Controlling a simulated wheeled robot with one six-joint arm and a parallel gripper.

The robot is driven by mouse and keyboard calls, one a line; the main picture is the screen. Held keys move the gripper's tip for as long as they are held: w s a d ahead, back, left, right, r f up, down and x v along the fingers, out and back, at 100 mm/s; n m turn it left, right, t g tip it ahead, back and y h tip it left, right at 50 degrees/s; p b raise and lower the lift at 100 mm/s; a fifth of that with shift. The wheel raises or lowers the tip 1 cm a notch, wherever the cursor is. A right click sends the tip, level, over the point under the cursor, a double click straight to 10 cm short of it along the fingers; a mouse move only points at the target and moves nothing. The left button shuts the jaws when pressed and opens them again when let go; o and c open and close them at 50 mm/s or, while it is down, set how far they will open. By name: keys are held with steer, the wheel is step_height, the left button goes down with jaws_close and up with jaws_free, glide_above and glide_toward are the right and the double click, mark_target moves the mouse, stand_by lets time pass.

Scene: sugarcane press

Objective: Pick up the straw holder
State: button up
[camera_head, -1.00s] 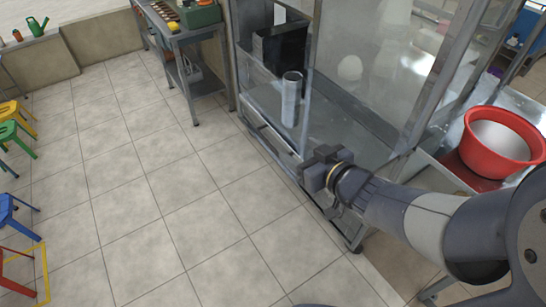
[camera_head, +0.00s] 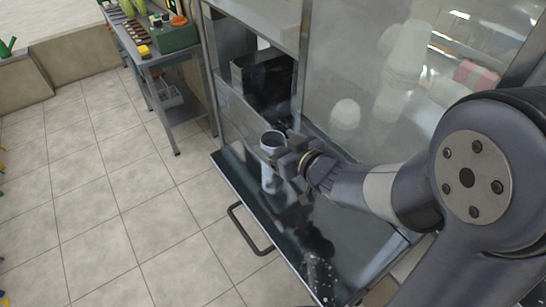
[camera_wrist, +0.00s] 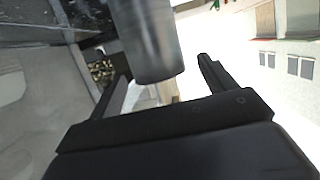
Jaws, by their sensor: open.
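The straw holder, a grey metallic cylinder (camera_head: 272,138), stands at the front of the press in the head view. My gripper (camera_head: 281,158) is beside it on the near right and partly covers its body. In the wrist view the cylinder (camera_wrist: 148,38) is upper middle, large and close. My open gripper (camera_wrist: 162,68) shows one dark finger on each side of the cylinder's lower end. I cannot tell whether either finger touches it. The cylinder's far end is cut off by the top edge of the wrist view.
A dark glossy panel (camera_head: 239,182) with a bar handle (camera_head: 240,230) juts out over the floor below the cylinder. A black box (camera_head: 262,75) sits behind it. A side table (camera_head: 160,60) with a green box (camera_head: 176,35) stands at upper left.

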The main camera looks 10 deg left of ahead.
mark_target(267, 137)
steer(key=shift+f+p+x, duration=0.15)
steer(key=shift+x, duration=1.05)
steer(key=shift+f+p+x, duration=0.15)
steer(key=shift+x, duration=1.05)
steer(key=shift+d, duration=0.1)
steer(key=shift+c, duration=0.3)
steer(key=c, duration=1.5)
steer(key=shift+c, duration=0.7)
steer(key=shift+r, duration=0.15)
